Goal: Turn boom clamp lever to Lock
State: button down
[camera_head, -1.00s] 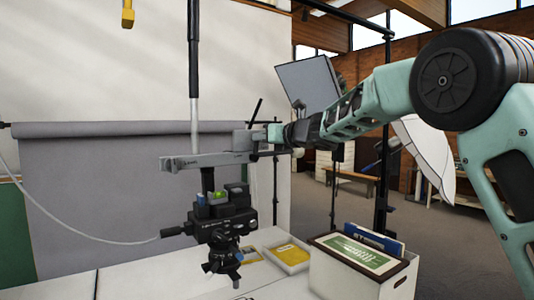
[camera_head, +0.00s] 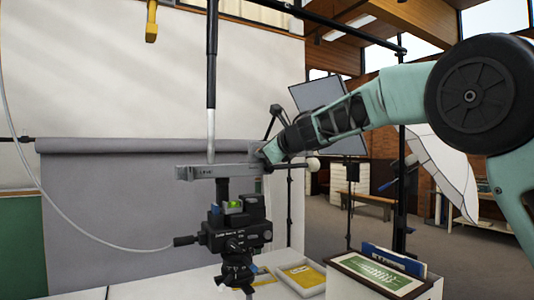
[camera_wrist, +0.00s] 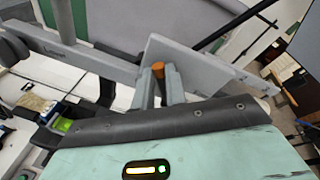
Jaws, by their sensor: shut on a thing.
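A grey boom bar (camera_head: 205,172) runs level across the middle of the head view, below a black and silver vertical pole. In the wrist view the bar (camera_wrist: 85,58) meets a broad grey plate (camera_wrist: 200,66). A small lever with an orange end (camera_wrist: 158,69) shows beside the plate. My gripper (camera_wrist: 160,90) has its grey fingers closed around this lever, just below the orange end. In the head view my gripper (camera_head: 264,154) is at the bar's right end and hides the lever. No Lock marking is readable.
A white box of prints (camera_head: 350,290) and a yellow-filled tray (camera_head: 300,276) are on the table. A reflector panel (camera_head: 328,108) and a white umbrella (camera_head: 440,170) stand behind my arm.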

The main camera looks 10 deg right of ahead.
jog(key=shift+a+f, duration=0.1)
dwell(0.5)
jog(key=c, duration=1.4)
grip_release()
jog(key=shift+c, duration=0.2)
jog(key=shift+s, duration=0.1)
jog(key=b+v, duration=0.2)
jog(key=v, duration=1.5)
jog(key=shift+s, duration=0.1)
